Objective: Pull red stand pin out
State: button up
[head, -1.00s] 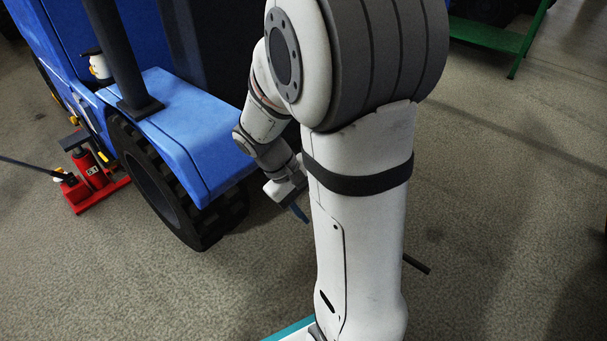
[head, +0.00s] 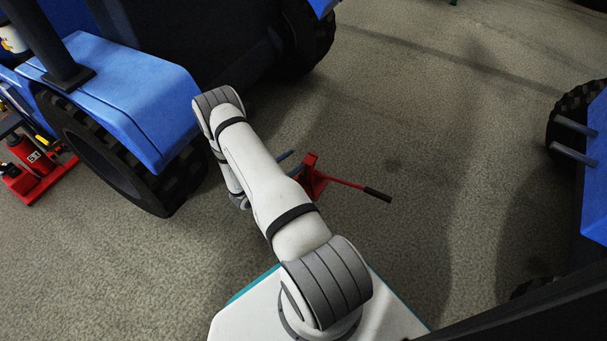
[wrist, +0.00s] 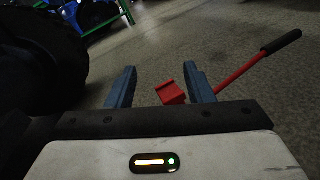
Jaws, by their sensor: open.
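A red stand (head: 310,180) is on the floor beside my arm in the head view, partly hidden behind it. Its red bar runs right to a black grip (head: 378,195). In the wrist view, the red head of the stand (wrist: 172,93) shows between my fingers, nearer the right one. The bar rises right to the black grip (wrist: 281,41), outside the right finger. My gripper (wrist: 163,75) is open with blue fingers apart and nothing held. In the head view it is mostly hidden behind my arm. I cannot pick out a separate pin.
A blue tractor with a large black tyre (head: 120,160) stands to the left. A red jack (head: 35,165) is at the far left. Another blue machine (head: 594,170) with a dark wheel stands at the right edge. The floor between is open, right of the stand.

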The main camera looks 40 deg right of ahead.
aim_at(304, 174)
jog(key=f+n+t, duration=0.1)
jog(key=f+t, duration=0.1)
jog(key=f, duration=0.2)
jog(key=s+a+f+n+t, duration=0.1)
jog(key=f+n, duration=0.1)
jog(key=f, duration=0.2)
jog(key=s+f+n+t+y, duration=0.1)
jog(key=f+t, duration=0.1)
jog(key=f, duration=0.2)
jog(key=shift+s+a+f+n+t, duration=0.15)
jog(key=shift+a+n+t, duration=0.15)
jog(key=b+x, duration=0.1)
jog(key=x, duration=0.3)
jog(key=b+x, duration=0.1)
jog(key=x, duration=0.1)
jog(key=shift+d+f+b, duration=0.2)
jog(key=shift+f+b, duration=0.1)
jog(key=shift+b, duration=0.05)
jog(key=shift+w+d+r, duration=0.1)
jog(key=shift+w+d, duration=0.15)
jog(key=shift+d, duration=0.3)
grip_shut()
jog(key=shift+a, duration=0.1)
